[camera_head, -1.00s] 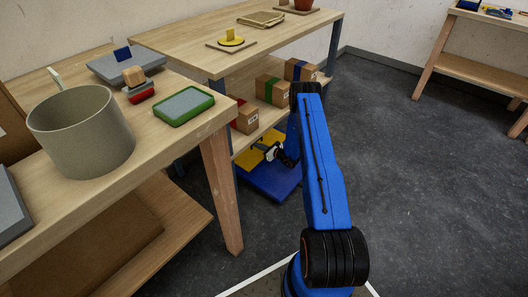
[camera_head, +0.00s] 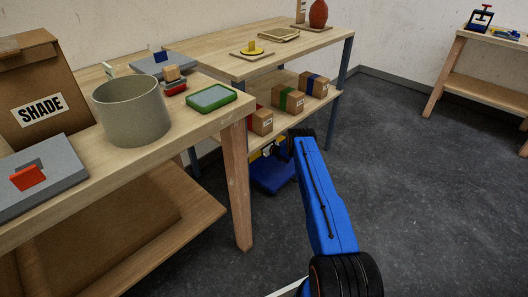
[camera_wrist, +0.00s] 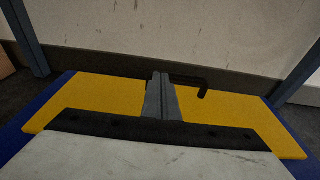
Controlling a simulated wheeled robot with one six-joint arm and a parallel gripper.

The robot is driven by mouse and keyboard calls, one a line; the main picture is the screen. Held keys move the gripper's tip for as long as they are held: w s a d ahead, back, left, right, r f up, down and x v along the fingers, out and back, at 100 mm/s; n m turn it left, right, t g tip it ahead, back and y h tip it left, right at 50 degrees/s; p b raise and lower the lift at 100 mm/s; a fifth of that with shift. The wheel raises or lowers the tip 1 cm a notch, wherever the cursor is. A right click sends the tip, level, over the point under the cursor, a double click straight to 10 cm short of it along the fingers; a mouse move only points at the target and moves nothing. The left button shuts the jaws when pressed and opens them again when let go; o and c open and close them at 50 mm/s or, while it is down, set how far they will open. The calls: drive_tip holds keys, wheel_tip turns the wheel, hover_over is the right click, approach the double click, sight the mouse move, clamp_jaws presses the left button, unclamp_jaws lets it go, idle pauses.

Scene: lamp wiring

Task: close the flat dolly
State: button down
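The flat dolly shows in the head view as a low blue slab (camera_head: 274,174) on the floor below the far table, with a small yellow part beside my wrist. In the wrist view its yellow panel (camera_wrist: 235,112) lies across the picture with blue (camera_wrist: 37,112) at its sides. A dark bent handle (camera_wrist: 190,80) stands at the panel's far edge, right of my fingertips. My gripper (camera_wrist: 160,76) has its two grey fingers together over the panel, at the handle's left part. Whether the handle is between them is hidden. In the head view my arm hides the fingers.
A far table (camera_head: 290,45) with boxes (camera_head: 288,98) on its lower shelf stands over the dolly. The near workbench (camera_head: 165,135) holds a grey pot-like shade (camera_head: 130,112) and a green-rimmed tray (camera_head: 212,98). Its leg (camera_head: 237,190) stands left of my arm. Open floor (camera_head: 430,210) lies to the right.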

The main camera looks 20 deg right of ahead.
drive_tip(key=shift+w+a+r, duration=0.1)
drive_tip(key=shift+w+a, duration=0.15)
drive_tip(key=shift+w, duration=0.35)
drive_tip(key=shift+w+a, duration=0.3)
drive_tip(key=shift+w, duration=0.3)
drive_tip(key=shift+w+a+r, duration=0.1)
drive_tip(key=shift+w+a, duration=0.15)
drive_tip(key=shift+w, duration=0.35)
drive_tip(key=shift+w+a+r, duration=0.1)
drive_tip(key=shift+w, duration=0.15)
